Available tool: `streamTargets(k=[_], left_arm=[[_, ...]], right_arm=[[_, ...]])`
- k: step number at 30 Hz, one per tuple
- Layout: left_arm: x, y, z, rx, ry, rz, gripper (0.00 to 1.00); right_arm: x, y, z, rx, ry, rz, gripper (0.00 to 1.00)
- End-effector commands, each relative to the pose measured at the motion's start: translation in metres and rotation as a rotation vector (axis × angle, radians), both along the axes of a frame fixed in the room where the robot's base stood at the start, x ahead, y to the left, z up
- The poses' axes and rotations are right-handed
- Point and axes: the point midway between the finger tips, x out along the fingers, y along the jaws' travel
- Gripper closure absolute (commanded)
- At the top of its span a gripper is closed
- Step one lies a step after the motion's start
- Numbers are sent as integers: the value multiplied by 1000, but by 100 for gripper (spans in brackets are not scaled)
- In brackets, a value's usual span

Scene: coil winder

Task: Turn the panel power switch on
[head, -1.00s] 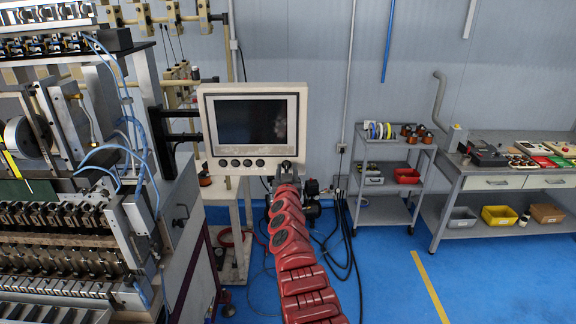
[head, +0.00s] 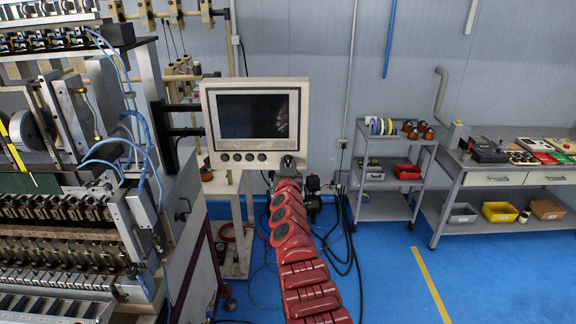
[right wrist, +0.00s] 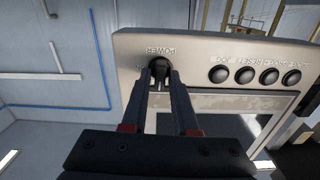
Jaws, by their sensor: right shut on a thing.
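The control panel (head: 205,135) is a pale box with a dark screen (head: 254,116) and a row of dark buttons below it. In the right wrist view the panel (right wrist: 130,48) appears upside down. The black power switch (right wrist: 159,65) sits under the POWER label, apart from several round buttons (right wrist: 244,75). My right gripper (right wrist: 160,76) has its two dark fingers closed on the switch, one on each side. In the head view my right gripper (head: 289,164) is at the panel's lower right corner. The switch's set position is hard to tell. My left gripper is out of view.
The coil winding machine (head: 150,215) fills the left side. A grey cart (head: 383,205) and a workbench (head: 465,178) with bins stand to the right. Cables (head: 352,230) hang behind my right arm. The blue floor (head: 390,285) at right is clear.

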Motion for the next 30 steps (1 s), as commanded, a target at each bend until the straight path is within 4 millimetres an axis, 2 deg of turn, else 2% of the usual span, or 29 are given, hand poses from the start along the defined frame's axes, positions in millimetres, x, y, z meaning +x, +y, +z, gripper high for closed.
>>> streamTargets(k=[17, 30], left_arm=[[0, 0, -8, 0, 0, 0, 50], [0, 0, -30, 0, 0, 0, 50]], right_arm=[[0, -1, 0, 471, -2, 1, 100], [0, -1, -3, 891, -3, 3, 100]])
